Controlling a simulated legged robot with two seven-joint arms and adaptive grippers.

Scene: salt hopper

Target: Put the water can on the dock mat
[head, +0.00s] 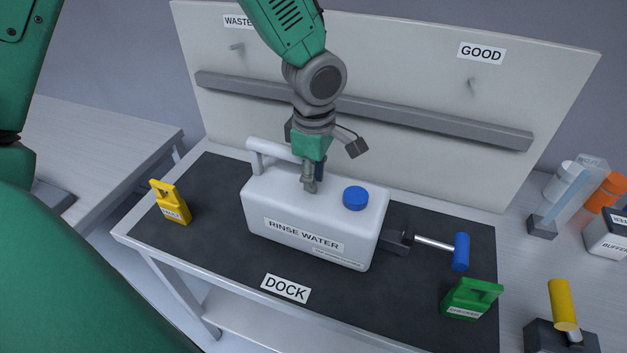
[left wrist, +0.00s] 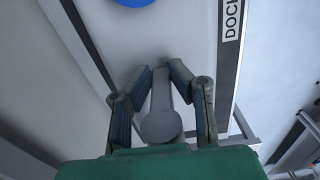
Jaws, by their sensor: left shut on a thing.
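The water can (head: 290,218) is a white jug labelled "RINSE WATER" with a blue cap. It stands upright over the dark dock mat (head: 232,258), within its edges; whether its base fully touches the mat cannot be told. My left gripper (head: 310,182) comes down from above and is shut on the can's handle (head: 258,158). The left wrist view shows the fingers (left wrist: 160,72) on both sides of the handle bar (left wrist: 161,112), with the can's white top below. The handle is partly hidden by the gripper in the head view. My right gripper is not in view.
A back panel (head: 420,80) with a grey rail stands behind. Bottles (head: 604,196) and a yellow-handled tool (head: 562,303) are at right.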

